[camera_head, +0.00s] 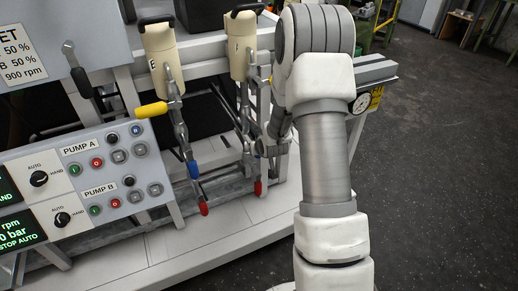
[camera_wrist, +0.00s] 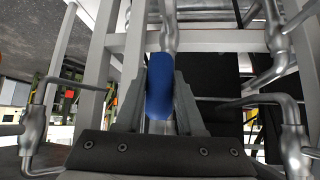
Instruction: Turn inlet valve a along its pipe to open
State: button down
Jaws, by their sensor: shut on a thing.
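My gripper (camera_wrist: 160,98) is shut on a blue valve handle (camera_wrist: 159,82) in the wrist view, with a dark finger on each side of it. The handle runs upright in that picture, roughly in line with the grey metal pipe (camera_wrist: 168,32) above it. I cannot read a label that names this valve. Another blue handle (camera_head: 193,169) shows on the left pipe run in the head view.
Two cream vessels (camera_head: 161,55) (camera_head: 242,60) hang over the pipes. A yellow handle (camera_head: 152,110) and red handles (camera_head: 203,208) (camera_head: 258,187) stick out nearby. The pump panel (camera_head: 105,165) stands at left. Frame bars and bent pipes (camera_wrist: 283,110) crowd the gripper. Dark floor at right is clear.

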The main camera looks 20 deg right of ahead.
jog(key=shift+a+f, duration=0.1)
jog(key=shift+a, duration=0.05)
jog(key=c, duration=0.5)
grip_release()
jog(key=p+v, duration=0.5)
jog(key=v, duration=1.2)
jog(key=shift+s, duration=0.2)
